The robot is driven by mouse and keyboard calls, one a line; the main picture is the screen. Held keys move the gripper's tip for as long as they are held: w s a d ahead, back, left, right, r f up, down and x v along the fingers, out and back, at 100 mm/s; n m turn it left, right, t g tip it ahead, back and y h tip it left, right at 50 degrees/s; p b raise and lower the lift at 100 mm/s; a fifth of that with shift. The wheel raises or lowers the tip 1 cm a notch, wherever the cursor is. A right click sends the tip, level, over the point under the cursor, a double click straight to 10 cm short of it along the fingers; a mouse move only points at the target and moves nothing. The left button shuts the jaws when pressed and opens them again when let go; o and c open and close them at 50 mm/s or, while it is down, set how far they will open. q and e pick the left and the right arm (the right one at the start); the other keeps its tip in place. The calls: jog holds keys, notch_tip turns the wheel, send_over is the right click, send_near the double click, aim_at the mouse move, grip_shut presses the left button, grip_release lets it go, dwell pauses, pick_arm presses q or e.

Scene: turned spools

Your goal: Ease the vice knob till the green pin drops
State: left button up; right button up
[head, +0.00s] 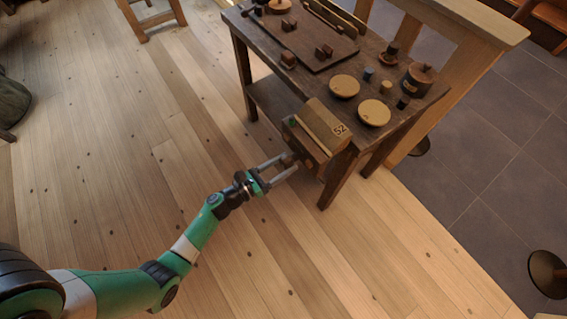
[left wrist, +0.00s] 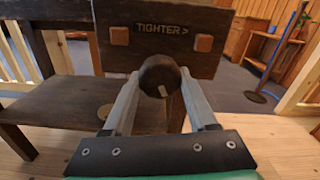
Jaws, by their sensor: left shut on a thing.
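The wooden vice (head: 322,128), marked 52 on top, is fixed at the front edge of the dark table. In the left wrist view its dark front board (left wrist: 168,42) reads "TIGHTER >", with a square wooden peg end on each side. The round dark knob (left wrist: 160,70) stands out below the lettering, with a pale mark on its face. My left gripper (head: 286,164) is shut on the knob, one finger on each side. A small green spot (head: 292,121) near the vice's left top edge may be the green pin. My right gripper is not in view.
The dark table (head: 300,75) holds two pale round discs (head: 344,86), several small turned pieces, a lidded pot (head: 418,78) and a tray (head: 318,52) with wooden blocks. A lower shelf (left wrist: 60,118) lies below. The plank floor in front is clear.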

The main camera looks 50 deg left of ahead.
pick_arm(q)
jog(key=n+p, duration=0.1)
jog(key=n, duration=0.4)
jog(key=shift+d, duration=0.1)
jog(key=n+p, duration=0.2)
jog(key=n, duration=0.3)
jog(key=shift+s+r, duration=0.1)
jog(key=shift+r, duration=0.05)
jog(key=n+p, duration=0.1)
jog(key=n, duration=0.5)
jog(key=n+p, duration=0.1)
jog(key=n, duration=0.3)
jog(key=shift+r+p, duration=0.1)
jog(key=shift+p, duration=0.25)
jog(key=n+p, duration=0.1)
jog(key=n, duration=0.7)
jog(key=shift+s+n+p, duration=0.1)
jog(key=shift+n+p, duration=0.2)
jog(key=shift+p, duration=0.05)
jog(key=n, duration=0.4)
jog(key=shift+p, duration=0.35)
jog(key=shift+a+n, duration=0.2)
jog(key=shift+n, duration=1.8)
